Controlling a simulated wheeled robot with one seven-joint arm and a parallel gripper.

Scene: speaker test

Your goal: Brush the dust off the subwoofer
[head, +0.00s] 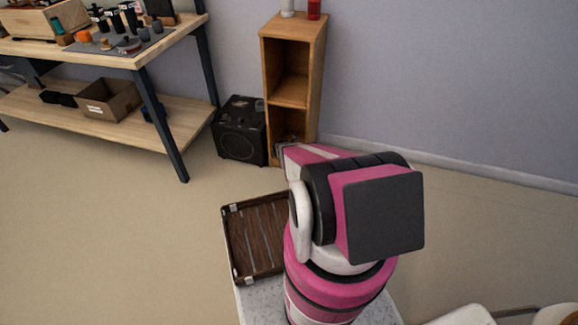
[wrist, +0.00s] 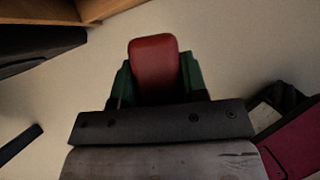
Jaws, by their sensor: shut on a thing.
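The subwoofer is a black box (head: 240,131) with a round speaker front, standing on the floor between the workbench and the wooden shelf in the head view. A dark shape (wrist: 35,48) at the left of the wrist view is probably its edge. My gripper (wrist: 155,82) has green fingers shut on a red, rounded object (wrist: 154,60), perhaps the brush. Its bristles are not visible. The gripper is above the floor, apart from the dark shape. In the head view my arm hides the gripper. Dust on the subwoofer is too small to tell.
A tall wooden shelf (head: 312,70) stands right of the subwoofer, and its edge shows in the wrist view (wrist: 100,8). A workbench (head: 120,60) with tools and boxes is at the left. A brown slatted tray (head: 228,235) lies beside my arm. The floor at left is clear.

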